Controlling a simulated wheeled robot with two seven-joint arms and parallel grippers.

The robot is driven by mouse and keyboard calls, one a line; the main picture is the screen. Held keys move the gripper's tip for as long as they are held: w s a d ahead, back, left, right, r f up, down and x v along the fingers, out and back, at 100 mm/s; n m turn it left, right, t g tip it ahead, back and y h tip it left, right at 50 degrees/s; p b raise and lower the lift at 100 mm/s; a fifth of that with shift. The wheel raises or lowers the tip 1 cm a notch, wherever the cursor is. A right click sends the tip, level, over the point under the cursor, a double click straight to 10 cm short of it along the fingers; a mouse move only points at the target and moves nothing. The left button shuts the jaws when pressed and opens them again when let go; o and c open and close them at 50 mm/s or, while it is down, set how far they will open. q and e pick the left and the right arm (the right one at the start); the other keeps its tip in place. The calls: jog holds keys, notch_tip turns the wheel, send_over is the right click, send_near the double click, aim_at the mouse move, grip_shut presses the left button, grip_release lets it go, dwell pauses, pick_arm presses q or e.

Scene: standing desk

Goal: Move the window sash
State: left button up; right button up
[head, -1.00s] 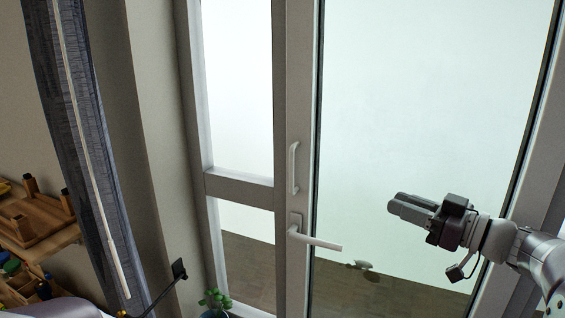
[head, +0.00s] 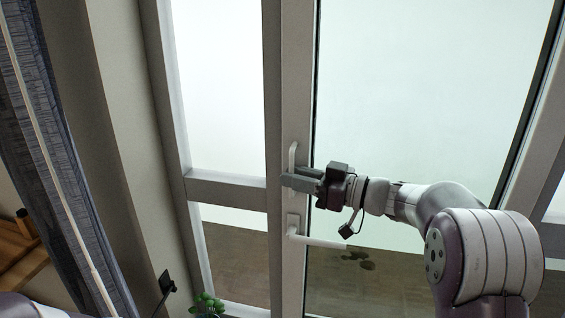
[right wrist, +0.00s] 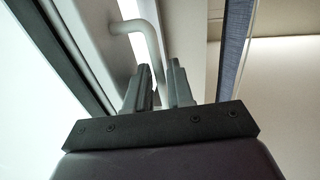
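The window sash (head: 297,90) is a tall white-framed glass panel filling the middle and right of the head view. A white vertical pull handle (head: 292,157) is on its left stile, with a lever handle (head: 318,242) below, pointing right. My right gripper (head: 286,181) is at the pull handle, coming from the right and hiding its lower part. In the right wrist view its two fingers (right wrist: 158,88) stand apart, and the bar of the pull handle (right wrist: 148,38) runs down between them. Contact cannot be told. My left gripper is not in view.
A narrow fixed pane (head: 222,90) with a crossbar is left of the sash. A grey-blue curtain (head: 45,140) hangs further left. A green plant (head: 207,303) and a dark thin stand (head: 166,284) are at the bottom. Wooden furniture (head: 20,250) shows at lower left.

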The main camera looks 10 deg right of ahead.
jog(key=x, duration=0.3)
jog(key=shift+p, duration=0.3)
grip_shut()
jog(key=s+a+n+g+y, duration=0.1)
jog(key=s+a+n+g, duration=0.1)
jog(key=s, duration=0.7)
jog(key=shift+s+g+y+b, duration=0.3)
jog(key=shift+g+b, duration=0.1)
jog(key=shift+g, duration=0.1)
grip_release()
jog(key=shift+a, duration=0.15)
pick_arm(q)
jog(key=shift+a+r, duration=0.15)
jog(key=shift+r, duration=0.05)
pick_arm(e)
jog(key=shift+a, duration=0.15)
